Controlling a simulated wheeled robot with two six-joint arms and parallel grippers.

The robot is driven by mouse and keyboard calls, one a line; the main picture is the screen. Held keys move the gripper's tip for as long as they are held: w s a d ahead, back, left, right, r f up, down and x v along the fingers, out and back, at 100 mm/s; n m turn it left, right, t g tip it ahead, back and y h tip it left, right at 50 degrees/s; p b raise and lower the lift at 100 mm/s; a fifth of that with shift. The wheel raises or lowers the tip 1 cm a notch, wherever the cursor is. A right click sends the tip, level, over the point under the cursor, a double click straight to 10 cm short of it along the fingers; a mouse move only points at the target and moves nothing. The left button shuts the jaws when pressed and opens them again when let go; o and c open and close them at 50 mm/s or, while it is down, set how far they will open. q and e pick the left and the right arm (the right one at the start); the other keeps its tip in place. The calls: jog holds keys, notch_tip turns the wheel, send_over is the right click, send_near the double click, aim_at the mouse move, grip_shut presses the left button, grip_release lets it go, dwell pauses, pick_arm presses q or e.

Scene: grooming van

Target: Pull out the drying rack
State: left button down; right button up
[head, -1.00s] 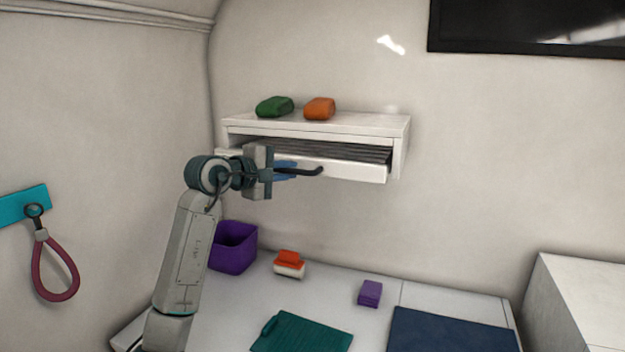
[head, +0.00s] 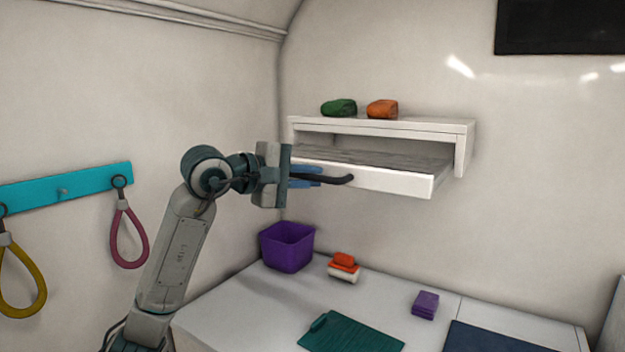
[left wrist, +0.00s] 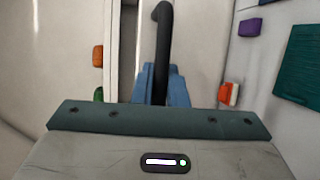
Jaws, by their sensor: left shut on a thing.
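The drying rack (head: 390,181) is a white-fronted drawer with a grey slatted top, partly out of a white wall shelf (head: 440,127). A dark bar handle (head: 338,180) runs along its front. My left gripper (head: 312,177), with blue fingers, is shut on the handle near its left part. In the left wrist view the dark handle (left wrist: 163,40) rises from between the blue fingers (left wrist: 161,88). The rack's left front corner is hidden behind my gripper. My right gripper is not in view.
A green bundle (head: 339,107) and an orange bundle (head: 382,109) lie on the shelf top. Below, the white counter (head: 270,318) holds a purple bin (head: 287,248), brushes or sponges, a purple block (head: 425,305) and a teal mat (head: 352,335). Loops hang from a teal rail (head: 80,188) at left.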

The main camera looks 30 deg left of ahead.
pick_arm(q)
jog(key=c, duration=1.7)
grip_release()
jog(key=shift+a, duration=0.1)
jog(key=shift+s+a+b, duration=0.25)
jog(key=shift+s+b, duration=0.15)
jog(key=shift+s, duration=0.15)
jog(key=b+v, duration=0.4)
jog(key=v, duration=0.5)
jog(key=shift+s+a+r+b, duration=0.1)
jog(key=shift+s+r+b, duration=0.05)
jog(key=shift+s+b, duration=0.15)
